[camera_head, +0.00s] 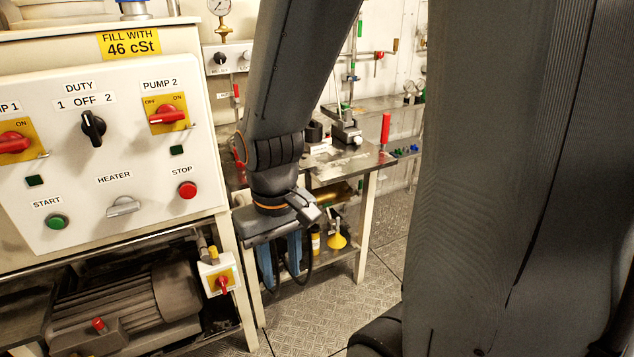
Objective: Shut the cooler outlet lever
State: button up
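My gripper (279,275) hangs below my dark wrist near the middle of the view. Its two bluish fingers point down with a gap between them, and I see nothing held there. It is in front of the bench at the back, left of a yellow funnel. No lever is labelled as the cooler outlet lever, so I cannot tell which one it is. An upright red handle (385,130) stands at the bench's right end. A smaller red handle (236,91) is on the back wall, left of my arm. My arm hides part of the wall and bench between them.
A white control panel (120,215) with switches and buttons fills the left. A motor (125,300) and a small red-knob switch box (219,278) are below it. A metal bench (345,165) stands behind, with a yellow funnel (337,241) on its lower shelf. Plated floor (335,312) shows in front.

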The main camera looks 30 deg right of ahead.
aim_at(359, 193)
jog(key=u, duration=0.05)
jog(key=k, duration=0.85)
jog(key=z, duration=1.35)
jog(key=i, duration=1)
